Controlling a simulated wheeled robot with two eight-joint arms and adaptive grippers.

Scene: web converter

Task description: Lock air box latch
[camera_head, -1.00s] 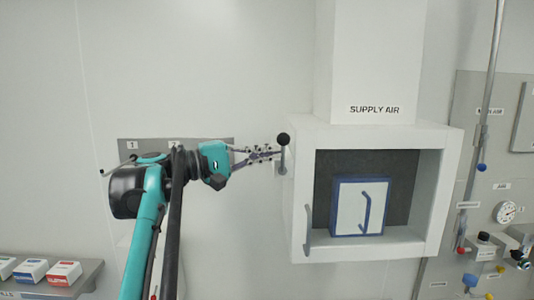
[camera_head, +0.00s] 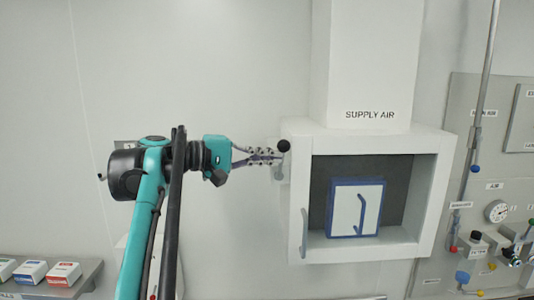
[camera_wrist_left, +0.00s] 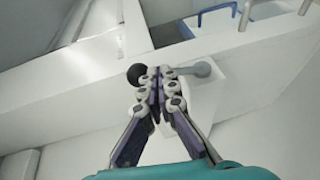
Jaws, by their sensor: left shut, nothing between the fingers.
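The white air box (camera_head: 300,135) labelled SUPPLY AIR hangs on the wall, with a blue-framed filter panel (camera_head: 345,208) inside it. The latch is a grey lever with a black ball knob (camera_head: 284,146) on the box's upper left side. In the left wrist view the knob (camera_wrist_left: 137,75) is left of my fingertips and the grey lever end (camera_wrist_left: 203,69) is right of them. My left gripper (camera_head: 274,156) is shut with nothing between its fingers, right at the latch; its fingertips cover part of the lever. I cannot tell whether they touch it. My right gripper is not in view.
A grey handle (camera_head: 304,232) is at the box's lower left front. A panel with a gauge (camera_head: 496,211), valves and pipes is at the right. A shelf (camera_head: 75,284) with small boxes is at the lower left.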

